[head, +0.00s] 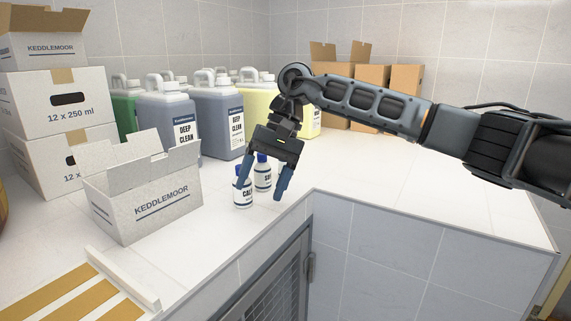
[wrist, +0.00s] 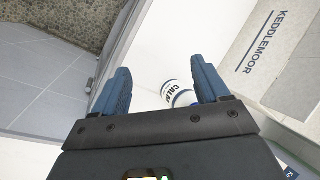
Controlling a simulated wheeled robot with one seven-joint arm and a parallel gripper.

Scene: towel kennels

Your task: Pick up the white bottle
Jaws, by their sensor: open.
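Two small white bottles with blue caps and printed labels stand upright on the white counter in the head view. The front white bottle (head: 243,192) has lettering starting "CAL"; the other white bottle (head: 264,174) stands just behind it to the right. My gripper (head: 262,184) points down at them with its blue fingers apart, and partly overlaps them in the picture. In the wrist view my gripper (wrist: 160,70) is open, and one white bottle (wrist: 178,95) shows between the fingers, nearer the right finger.
An open Keddlemoor box (head: 150,205) stands left of the bottles. Large jugs (head: 218,120) stand behind them, with stacked cartons (head: 62,130) at the left and brown boxes (head: 370,90) at the back. The counter edge (head: 300,208) is close in front; the counter's right side is clear.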

